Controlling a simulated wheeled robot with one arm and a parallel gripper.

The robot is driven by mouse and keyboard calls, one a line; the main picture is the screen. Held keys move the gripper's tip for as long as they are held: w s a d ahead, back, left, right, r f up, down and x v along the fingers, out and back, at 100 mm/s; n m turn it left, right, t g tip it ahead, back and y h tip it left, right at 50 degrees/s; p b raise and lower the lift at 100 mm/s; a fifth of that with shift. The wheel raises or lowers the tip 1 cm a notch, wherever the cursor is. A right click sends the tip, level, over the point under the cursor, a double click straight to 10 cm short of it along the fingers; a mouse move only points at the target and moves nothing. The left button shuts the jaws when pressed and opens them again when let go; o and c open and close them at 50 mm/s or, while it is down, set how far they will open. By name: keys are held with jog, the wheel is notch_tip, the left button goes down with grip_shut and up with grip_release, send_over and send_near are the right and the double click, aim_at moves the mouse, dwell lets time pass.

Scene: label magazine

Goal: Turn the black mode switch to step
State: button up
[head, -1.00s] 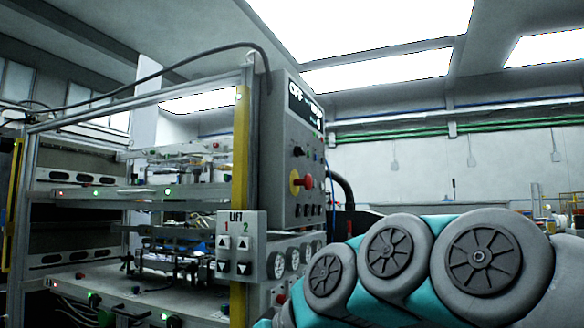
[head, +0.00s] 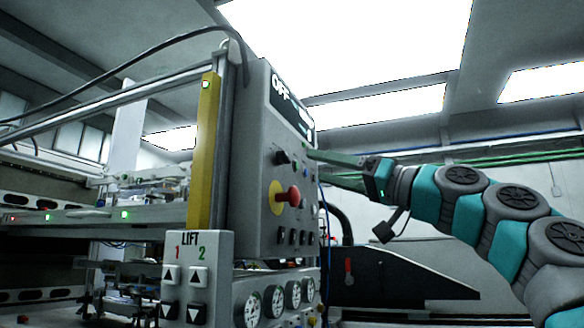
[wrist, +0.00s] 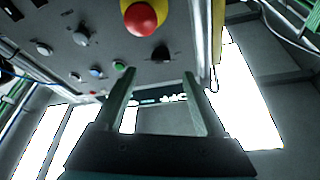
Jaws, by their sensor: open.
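The black mode switch (head: 281,157) sits on the face of the grey control box (head: 245,150), above the red button. It also shows in the wrist view (wrist: 160,52), just beyond and between my fingertips, apart from them. Its exact pointing and the step mark cannot be read. My gripper (head: 318,162) comes in from the right, in front of the panel face, its two greenish fingers spread apart. In the wrist view my gripper (wrist: 160,73) is open with nothing between the fingers.
A red push button on a yellow base (head: 291,196) protrudes below the switch. Small coloured buttons (wrist: 96,71) lie beside it. A LIFT box (head: 197,275) and round gauges (head: 275,298) are below. A blue cable hangs by the panel's right edge.

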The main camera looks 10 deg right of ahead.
aim_at(285, 159)
jog(key=shift+p+x, duration=0.8)
jog(key=shift+x, duration=3.05)
jog(key=shift+a, duration=0.1)
grip_shut()
